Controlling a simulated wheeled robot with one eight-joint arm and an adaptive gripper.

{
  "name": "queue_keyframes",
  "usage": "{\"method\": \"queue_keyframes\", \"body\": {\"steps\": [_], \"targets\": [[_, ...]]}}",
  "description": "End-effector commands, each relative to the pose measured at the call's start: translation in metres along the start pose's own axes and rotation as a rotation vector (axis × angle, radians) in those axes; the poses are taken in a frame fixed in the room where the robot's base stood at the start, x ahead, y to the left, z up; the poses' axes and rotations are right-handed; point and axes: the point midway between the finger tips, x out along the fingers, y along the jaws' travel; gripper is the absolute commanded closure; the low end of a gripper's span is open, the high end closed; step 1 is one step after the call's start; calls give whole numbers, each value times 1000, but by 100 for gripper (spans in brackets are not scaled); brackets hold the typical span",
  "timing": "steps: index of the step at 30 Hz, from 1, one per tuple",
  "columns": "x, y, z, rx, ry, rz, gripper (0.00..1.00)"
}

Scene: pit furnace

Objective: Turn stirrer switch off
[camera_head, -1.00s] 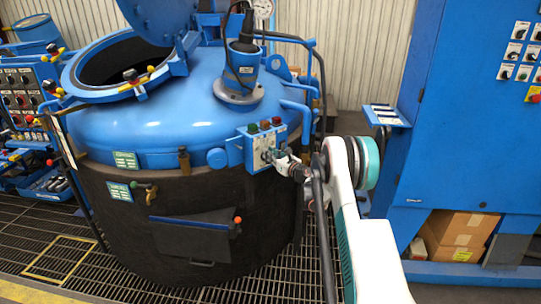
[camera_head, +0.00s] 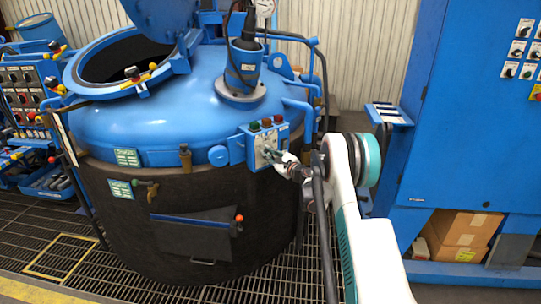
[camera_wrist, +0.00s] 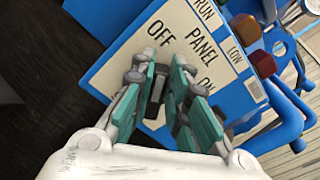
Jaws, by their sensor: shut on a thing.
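The stirrer panel (camera_head: 244,152) is a small blue box with a white face on the right front of the blue vessel (camera_head: 150,120). In the wrist view, the panel face (camera_wrist: 200,48) fills the middle and reads RUN, PANEL, OFF, LOW and ON. A dark switch (camera_wrist: 157,90) lies between the fingers, just below the OFF label. My gripper (camera_wrist: 162,78) is shut on this switch, its teal fingers on both sides. In the head view, my gripper (camera_head: 272,156) is at the panel's face. The fingers partly hide the switch and the ON lettering.
Green, amber and red lamps (camera_head: 266,122) top the panel. Blue pipes (camera_wrist: 285,100) run close beside it. The open hatch (camera_head: 125,65) is at the vessel's back left. A blue cabinet (camera_head: 440,110) stands right. Dark grating (camera_head: 270,275) covers the floor.

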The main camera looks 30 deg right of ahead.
Motion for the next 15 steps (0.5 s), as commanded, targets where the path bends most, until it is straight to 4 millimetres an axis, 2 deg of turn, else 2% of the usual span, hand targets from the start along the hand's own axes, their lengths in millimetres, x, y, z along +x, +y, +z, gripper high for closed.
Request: {"method": "queue_keyframes", "body": {"steps": [6,15], "targets": [[0,4,0,-117,-1,1,100],[0,6,0,-191,0,1,100]]}}
